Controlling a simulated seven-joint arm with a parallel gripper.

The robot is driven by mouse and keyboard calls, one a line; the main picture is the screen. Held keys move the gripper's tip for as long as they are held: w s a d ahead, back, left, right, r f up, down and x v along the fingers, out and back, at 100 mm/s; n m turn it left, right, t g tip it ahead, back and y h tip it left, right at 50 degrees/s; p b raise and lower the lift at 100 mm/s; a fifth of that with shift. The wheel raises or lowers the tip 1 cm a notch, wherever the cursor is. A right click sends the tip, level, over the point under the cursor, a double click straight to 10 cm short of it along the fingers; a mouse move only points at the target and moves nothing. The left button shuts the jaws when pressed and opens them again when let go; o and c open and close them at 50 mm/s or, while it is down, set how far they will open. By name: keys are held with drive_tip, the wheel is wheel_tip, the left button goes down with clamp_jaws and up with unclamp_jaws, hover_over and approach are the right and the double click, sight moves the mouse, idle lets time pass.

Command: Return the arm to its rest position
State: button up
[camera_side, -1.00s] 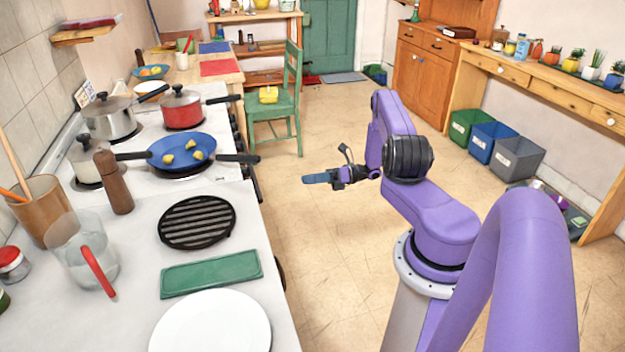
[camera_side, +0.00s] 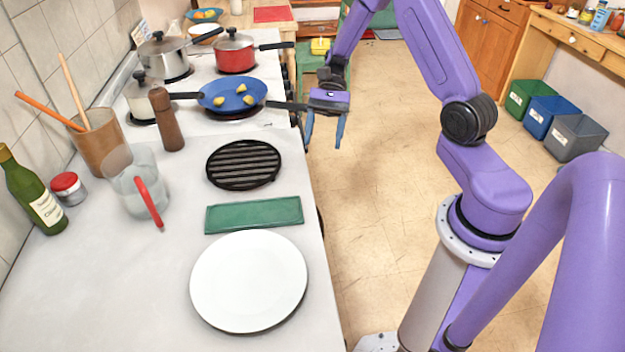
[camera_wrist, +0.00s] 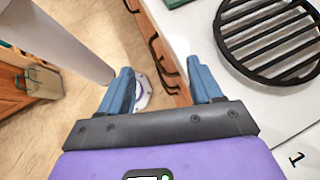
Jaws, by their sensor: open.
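My gripper (camera_side: 325,138) hangs fingers down past the right edge of the counter, in front of the stove. Its two blue fingers are apart with nothing between them. The wrist view also shows my gripper (camera_wrist: 163,88) open and empty, with floor and the counter's front below it. My purple arm rises from its base post on the right and reaches across toward the counter edge.
The counter holds a black grill trivet (camera_side: 243,164), a green mat (camera_side: 253,215), a white plate (camera_side: 248,281) and a glass jug (camera_side: 140,180). A blue pan (camera_side: 231,96) with yellow pieces sits on the stove; its handle ends near my gripper. The floor (camera_side: 385,190) is clear.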

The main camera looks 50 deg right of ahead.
drive_tip(key=s+a+r+n+t+h, duration=0.1)
drive_tip(key=s+a+r+n+h, duration=0.2)
drive_tip(key=s+n, duration=0.4)
drive_tip(key=s+a+r+n+t+h, duration=0.2)
drive_tip(key=s+a+r+n+h, duration=0.1)
drive_tip(key=s+n, duration=0.5)
drive_tip(key=s+a+r+n+t+h, duration=0.1)
drive_tip(key=s+a+r+n+h, duration=0.2)
drive_tip(key=n, duration=0.7)
drive_tip(key=shift+s+a+r, duration=0.3)
drive_tip(key=shift+s+a, duration=0.65)
drive_tip(key=shift+s, duration=1.25)
